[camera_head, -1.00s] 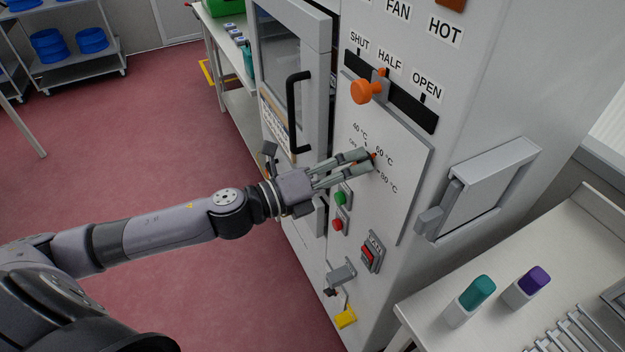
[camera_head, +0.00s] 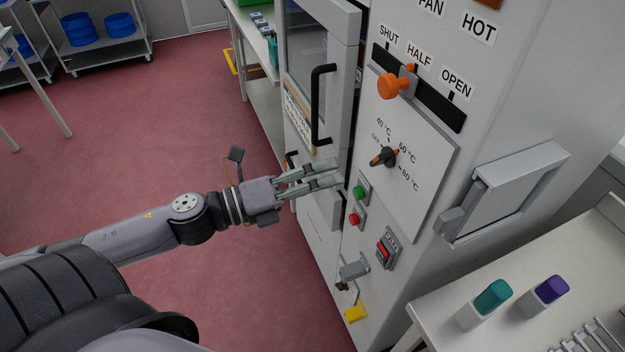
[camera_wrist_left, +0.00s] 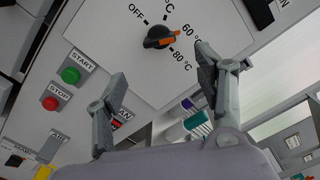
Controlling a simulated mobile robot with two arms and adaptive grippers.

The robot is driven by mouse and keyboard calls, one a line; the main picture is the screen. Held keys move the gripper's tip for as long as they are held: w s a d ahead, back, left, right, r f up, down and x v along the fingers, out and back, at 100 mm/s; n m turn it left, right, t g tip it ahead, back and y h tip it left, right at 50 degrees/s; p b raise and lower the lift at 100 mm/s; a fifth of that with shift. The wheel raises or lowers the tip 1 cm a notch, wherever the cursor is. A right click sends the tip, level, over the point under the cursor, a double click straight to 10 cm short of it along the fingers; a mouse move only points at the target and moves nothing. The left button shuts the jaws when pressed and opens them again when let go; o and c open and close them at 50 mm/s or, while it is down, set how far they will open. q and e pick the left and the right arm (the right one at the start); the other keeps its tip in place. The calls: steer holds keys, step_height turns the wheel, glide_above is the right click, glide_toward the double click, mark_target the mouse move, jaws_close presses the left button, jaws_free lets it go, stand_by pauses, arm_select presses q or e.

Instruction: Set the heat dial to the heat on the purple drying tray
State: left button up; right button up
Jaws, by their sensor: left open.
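The heat dial (camera_head: 384,157) is a black knob with orange on it, on a pale panel marked OFF, 40, 60 and 80 °C. In the left wrist view the dial (camera_wrist_left: 160,38) lies ahead, just beyond the gap between my fingertips, and its orange end points towards 60 °C. My left gripper (camera_head: 338,171) is open and empty, left of the dial and apart from it. Both spread fingers of the left gripper (camera_wrist_left: 160,68) show in the wrist view. I cannot make out a purple drying tray. My right gripper is out of view.
Above the dial is an orange slider knob (camera_head: 393,85) marked SHUT, HALF, OPEN. Below are a green button (camera_head: 359,192), a red button (camera_head: 354,219) and a red switch (camera_head: 384,250). A black door handle (camera_head: 322,105) stands out left. Teal-topped (camera_head: 492,295) and purple-topped (camera_head: 551,289) blocks stand at right.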

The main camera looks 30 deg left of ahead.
arm_select(q)
steer(key=shift+s+a, duration=0.5)
steer(key=shift+s, duration=0.05)
